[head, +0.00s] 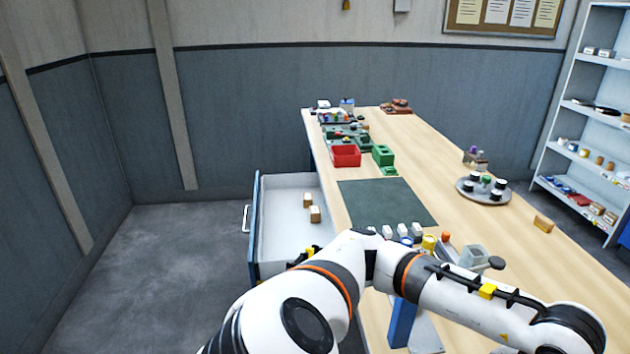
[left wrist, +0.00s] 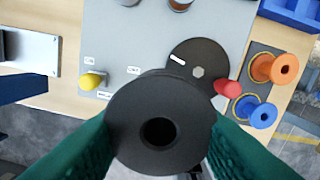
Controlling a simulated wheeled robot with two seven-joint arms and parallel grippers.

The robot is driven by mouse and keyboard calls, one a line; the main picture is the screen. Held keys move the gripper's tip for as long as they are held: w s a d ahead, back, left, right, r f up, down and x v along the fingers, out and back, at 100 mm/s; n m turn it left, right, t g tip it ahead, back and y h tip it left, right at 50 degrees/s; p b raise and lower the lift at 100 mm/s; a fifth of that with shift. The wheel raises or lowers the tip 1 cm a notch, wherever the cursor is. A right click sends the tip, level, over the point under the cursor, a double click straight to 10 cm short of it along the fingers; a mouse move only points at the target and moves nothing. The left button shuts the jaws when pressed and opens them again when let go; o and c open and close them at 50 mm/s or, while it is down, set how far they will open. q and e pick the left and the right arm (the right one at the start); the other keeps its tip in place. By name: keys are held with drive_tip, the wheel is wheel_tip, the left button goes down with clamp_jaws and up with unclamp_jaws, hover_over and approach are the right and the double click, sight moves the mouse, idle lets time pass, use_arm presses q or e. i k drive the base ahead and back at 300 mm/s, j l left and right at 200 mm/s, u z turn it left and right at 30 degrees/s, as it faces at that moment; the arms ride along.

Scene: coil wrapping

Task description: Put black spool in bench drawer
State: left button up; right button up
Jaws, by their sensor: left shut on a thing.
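The black spool (left wrist: 190,105) fills the middle of the left wrist view, its round flange and centre hole facing the camera. My left gripper (left wrist: 160,140) is shut on it, with a green finger pad on either side. The spool is over a grey panel (left wrist: 125,35) on the bench; the height between them is hard to tell. The bench drawer (head: 285,185) is pulled open at the left side of the bench in the head view. It holds two small tan boxes (head: 314,213) and has bare floor around them. My left gripper and the spool cannot be made out in the head view.
The panel carries a yellow knob (left wrist: 92,80), a red knob (left wrist: 230,88) and a black disc (left wrist: 190,60). Orange (left wrist: 285,68) and blue (left wrist: 263,115) spools stand beside it. The bench (head: 450,170) also bears a green mat (head: 385,205), a red bin (head: 346,157) and a round tray (head: 470,194).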

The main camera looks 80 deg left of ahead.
sight(301, 252)
drive_tip(key=k+j+u, duration=0.15)
drive_tip(key=j, duration=0.7)
drive_tip(key=k+j+u, duration=0.15)
drive_tip(key=j, duration=0.75)
drive_tip(key=j+u, duration=0.2)
drive_tip(key=j, duration=0.7)
